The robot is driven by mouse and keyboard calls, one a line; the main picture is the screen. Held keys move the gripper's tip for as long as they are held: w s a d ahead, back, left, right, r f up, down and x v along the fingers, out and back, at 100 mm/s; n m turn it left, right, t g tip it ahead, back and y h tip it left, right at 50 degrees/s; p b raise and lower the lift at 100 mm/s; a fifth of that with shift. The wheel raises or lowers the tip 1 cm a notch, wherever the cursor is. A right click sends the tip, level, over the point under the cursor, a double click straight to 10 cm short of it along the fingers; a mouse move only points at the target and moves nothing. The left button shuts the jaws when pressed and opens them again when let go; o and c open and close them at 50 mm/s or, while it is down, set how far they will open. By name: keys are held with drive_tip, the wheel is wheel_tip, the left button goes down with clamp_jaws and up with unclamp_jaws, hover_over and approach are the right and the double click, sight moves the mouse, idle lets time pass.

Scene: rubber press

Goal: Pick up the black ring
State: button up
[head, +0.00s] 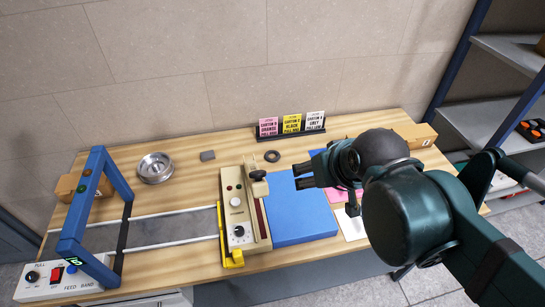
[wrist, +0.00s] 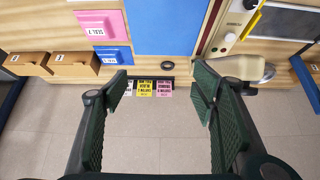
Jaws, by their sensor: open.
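The black ring (head: 272,156) lies flat on the wooden table, behind the beige press unit and in front of the sign holder. In the wrist view the ring (wrist: 168,66) is small, near the blue mat's edge, between the fingers in the picture but well beyond them. My gripper (head: 300,175) is over the blue mat in the head view, to the right of and nearer than the ring. In the wrist view my gripper (wrist: 163,90) shows its two green textured fingers spread wide and empty.
A beige press unit (head: 233,205) with a lever stands left of the blue mat (head: 300,225). Pink, yellow and white signs (head: 292,124) stand at the back. A metal bowl (head: 155,168), a grey block (head: 208,155) and a blue frame (head: 85,210) are at left.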

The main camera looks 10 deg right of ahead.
drive_tip(key=shift+w, duration=0.15)
drive_tip(key=w+a+f+n+g, duration=0.2)
drive_tip(key=w+n+g, duration=0.2)
drive_tip(key=w+n, duration=1.2)
drive_tip(key=w+a+f+n+g, duration=0.2)
drive_tip(key=w+f+n+g, duration=0.1)
drive_tip(key=w+f, duration=1.6)
drive_tip(key=shift+w+f+n+p, duration=0.15)
drive_tip(key=shift+w+n+p, duration=0.15)
drive_tip(key=shift+w+n, duration=0.9)
drive_tip(key=shift+w+m, duration=0.25)
drive_tip(key=shift+m, duration=0.05)
drive_tip(key=shift+f, duration=1.25)
